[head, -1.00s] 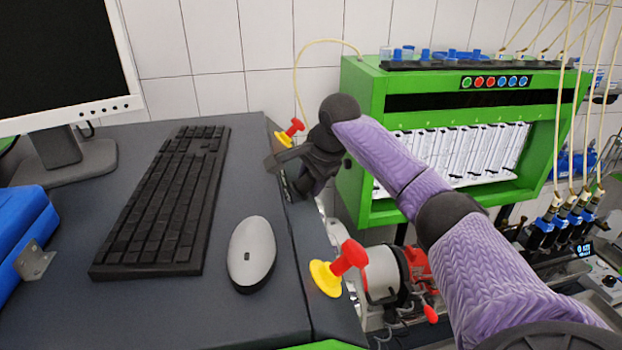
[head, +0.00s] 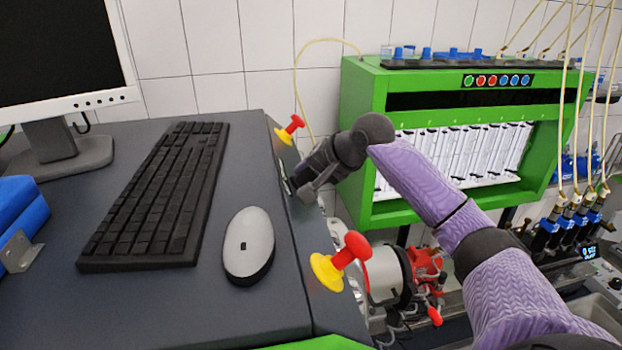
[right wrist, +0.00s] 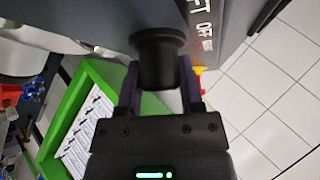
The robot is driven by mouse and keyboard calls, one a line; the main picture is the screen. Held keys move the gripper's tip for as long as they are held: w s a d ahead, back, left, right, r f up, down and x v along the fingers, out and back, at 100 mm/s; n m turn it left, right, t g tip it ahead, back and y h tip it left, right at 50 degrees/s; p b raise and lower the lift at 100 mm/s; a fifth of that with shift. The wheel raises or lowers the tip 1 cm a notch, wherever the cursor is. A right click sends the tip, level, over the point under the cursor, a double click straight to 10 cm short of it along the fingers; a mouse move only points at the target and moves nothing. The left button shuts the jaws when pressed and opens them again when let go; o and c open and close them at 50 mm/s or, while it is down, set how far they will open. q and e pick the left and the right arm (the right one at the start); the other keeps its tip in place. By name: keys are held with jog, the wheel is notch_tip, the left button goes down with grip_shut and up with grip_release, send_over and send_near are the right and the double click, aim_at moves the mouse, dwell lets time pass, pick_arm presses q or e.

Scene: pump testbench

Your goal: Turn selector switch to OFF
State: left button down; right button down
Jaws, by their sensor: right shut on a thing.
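The black selector switch knob (right wrist: 157,60) sticks out from the dark side panel in the right wrist view. White lettering (right wrist: 203,32) beside it reads partly "FT", "OFF" and is cut off at the picture's edge. My right gripper (right wrist: 158,88) has its two fingers on either side of the knob and is shut on it. In the head view my right gripper (head: 296,188) is at the desk's right side, between two red-and-yellow knobs, and the selector is hidden there. The knob's pointer direction cannot be made out. My left gripper is not in view.
Red-and-yellow knobs (head: 289,128) (head: 341,262) stand behind and in front of my right gripper. A green flowmeter cabinet (head: 353,150) stands to the right. A keyboard (head: 160,195) and mouse (head: 249,243) lie on the desk (head: 220,315).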

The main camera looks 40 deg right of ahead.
jog(key=shift+n+t, duration=0.3)
jog(key=shift+n, duration=0.2)
jog(key=shift+y+b, duration=0.3)
jog(key=shift+b, duration=0.05)
jog(key=shift+c, duration=1.2)
grip_release()
jog(key=shift+s, duration=0.1)
jog(key=b+v, duration=0.4)
jog(key=v, duration=0.6)
jog(key=shift+b, duration=0.35)
